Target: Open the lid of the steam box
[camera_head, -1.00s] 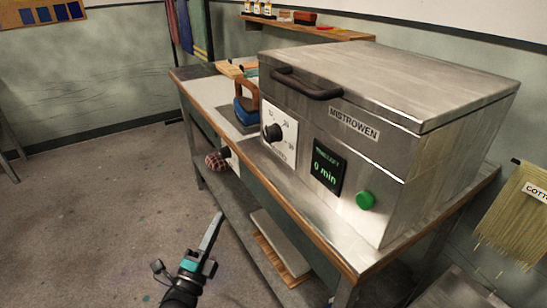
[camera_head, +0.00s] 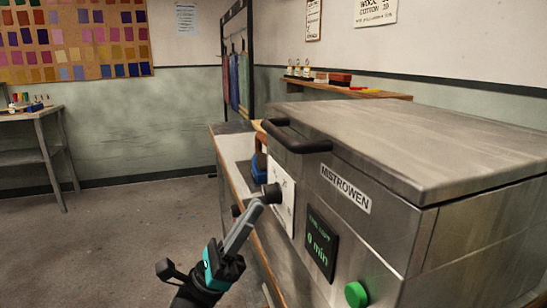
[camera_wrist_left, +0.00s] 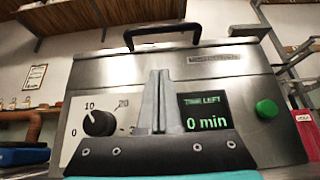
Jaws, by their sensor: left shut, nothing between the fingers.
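The steam box (camera_head: 400,215) is a brushed metal box labelled MISTROWEN, close on the right of the head view. Its lid (camera_head: 410,140) lies flat and closed on top, with a black handle (camera_head: 296,137) at the front edge. In the left wrist view the handle (camera_wrist_left: 162,33) is above and beyond my fingertips. My left gripper (camera_head: 255,208) is shut and empty, in front of the box and below the handle, apart from it. It also shows in the left wrist view (camera_wrist_left: 157,78), between the dial and the timer display. My right gripper is not in view.
The box front has a black dial (camera_wrist_left: 99,122), a display (camera_head: 321,243) reading 0 min and a green button (camera_head: 356,294). A blue iron (camera_head: 258,168) stands behind on the bench. A shelf (camera_head: 340,89) hangs on the wall. The floor at left is clear.

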